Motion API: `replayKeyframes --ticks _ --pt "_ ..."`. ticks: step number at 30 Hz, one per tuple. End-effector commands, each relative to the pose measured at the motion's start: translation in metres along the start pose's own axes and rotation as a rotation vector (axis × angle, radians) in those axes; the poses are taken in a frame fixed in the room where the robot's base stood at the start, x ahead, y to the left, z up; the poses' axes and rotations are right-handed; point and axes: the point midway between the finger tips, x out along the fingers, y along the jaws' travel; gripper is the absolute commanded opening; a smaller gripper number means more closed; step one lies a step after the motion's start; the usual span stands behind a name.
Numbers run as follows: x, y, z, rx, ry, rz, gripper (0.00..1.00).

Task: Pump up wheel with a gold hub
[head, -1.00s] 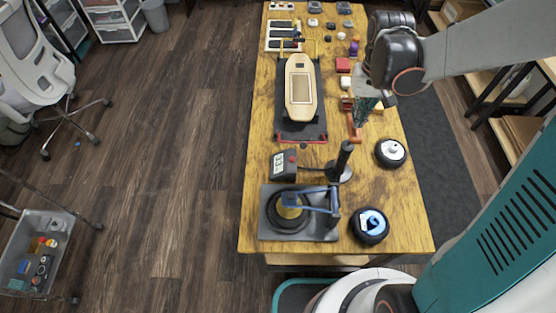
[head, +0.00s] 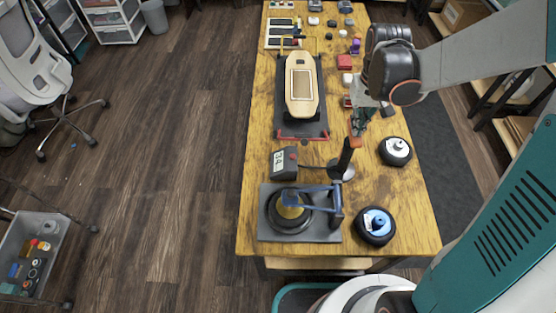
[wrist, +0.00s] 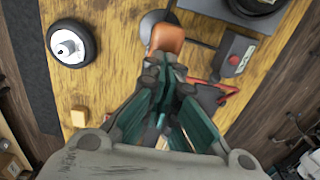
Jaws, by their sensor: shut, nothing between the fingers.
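The wheel with the gold hub (head: 291,211) lies flat on a grey plate at the near left of the table, under a blue clamp (head: 318,191). Behind it stands a black pump post (head: 344,160) on a round base, with an orange handle (head: 355,142) at its upper end. A pressure gauge (head: 284,163) with a lit display stands left of the post; its digits are hard to read. My gripper (head: 358,128) is shut and empty, right by the orange handle. In the wrist view the orange handle (wrist: 167,36) lies just beyond the fingertips; contact is unclear.
A wheel with a white hub (head: 396,151) and one with a blue hub (head: 375,226) lie at the right edge. A skateboard deck (head: 301,87) on a black stand is farther back. Small parts line the far table. Bare wood lies between the two right wheels.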

Motion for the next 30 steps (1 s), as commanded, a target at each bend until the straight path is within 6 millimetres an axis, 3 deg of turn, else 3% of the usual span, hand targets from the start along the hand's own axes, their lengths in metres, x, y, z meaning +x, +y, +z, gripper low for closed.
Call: replayKeyframes --ticks 8,14,30 --pt "0.021 0.000 0.000 0.000 -0.001 0.000 0.00" --pt "0.012 0.000 0.000 0.000 -0.001 0.000 0.00" --pt "-0.036 0.000 0.000 0.000 -0.001 0.000 0.00"
